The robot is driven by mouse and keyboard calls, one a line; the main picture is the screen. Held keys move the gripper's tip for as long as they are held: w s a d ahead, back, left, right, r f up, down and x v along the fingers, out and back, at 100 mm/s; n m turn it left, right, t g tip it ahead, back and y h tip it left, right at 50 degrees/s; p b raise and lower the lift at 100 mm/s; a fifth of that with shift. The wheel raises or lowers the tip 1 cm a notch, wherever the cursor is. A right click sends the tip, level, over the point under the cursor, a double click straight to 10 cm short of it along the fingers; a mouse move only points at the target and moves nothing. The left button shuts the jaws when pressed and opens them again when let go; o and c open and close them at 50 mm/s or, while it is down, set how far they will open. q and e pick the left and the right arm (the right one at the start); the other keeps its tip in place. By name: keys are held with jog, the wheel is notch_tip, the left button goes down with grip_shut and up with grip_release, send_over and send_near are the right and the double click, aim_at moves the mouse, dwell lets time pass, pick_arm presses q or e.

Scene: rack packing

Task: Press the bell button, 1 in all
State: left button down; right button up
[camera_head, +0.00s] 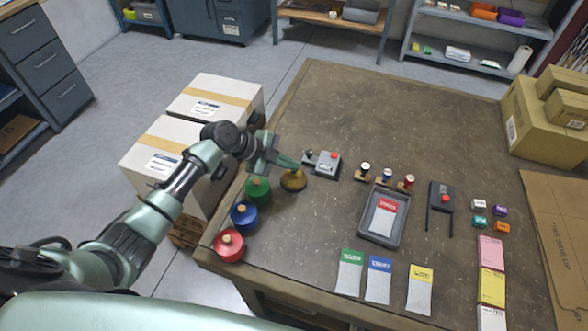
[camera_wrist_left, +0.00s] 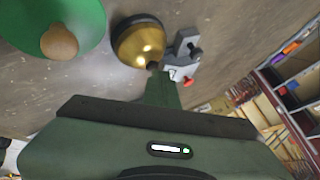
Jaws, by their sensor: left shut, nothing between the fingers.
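The bell is a brass dome (camera_head: 293,181) on the table's left part, behind the green round pot. It also shows in the left wrist view as a shiny gold dome (camera_wrist_left: 138,42) at the upper middle. My left gripper (camera_head: 297,166) is shut and empty, with its green fingertips at the bell's upper edge in the head view. In the left wrist view the fingertips (camera_wrist_left: 154,72) overlap the dome's lower right edge. I cannot tell whether they touch it. My right gripper is not in view.
Green (camera_head: 257,190), blue (camera_head: 244,215) and red (camera_head: 229,245) knobbed pots line the table's left edge. A grey box with a red button (camera_head: 327,163) sits close behind the bell. A grey tray (camera_head: 382,215) and stamps (camera_head: 387,177) stand to the right.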

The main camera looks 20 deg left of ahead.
pick_arm(q)
jog(key=shift+r, duration=0.1)
jog(key=shift+r+p, duration=0.45)
jog(key=shift+r, duration=0.3)
notch_tip(320, 180, up, 5)
jog(key=p, duration=0.3)
dwell(0.3)
jog(key=shift+a, duration=0.1)
dwell(0.7)
